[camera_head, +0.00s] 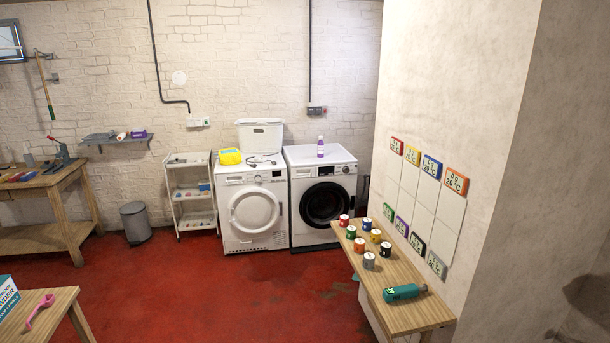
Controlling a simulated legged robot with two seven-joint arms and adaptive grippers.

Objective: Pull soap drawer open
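Two white front-loading machines stand side by side against the far brick wall. The left machine (225,205) has a pale round door. The right machine (343,206) has a dark round door. Each has a control strip along the top of its front. A soap drawer front seems to sit at the upper left of the right machine, but it is too small to make out clearly. It looks closed, with nothing visibly sticking out. Neither of my grippers is in view.
A wooden table (52,318) with a pink scoop (40,311) is at lower left. A white trolley (190,192) and a bin (136,222) stand left of the machines. Red floor ahead is clear.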

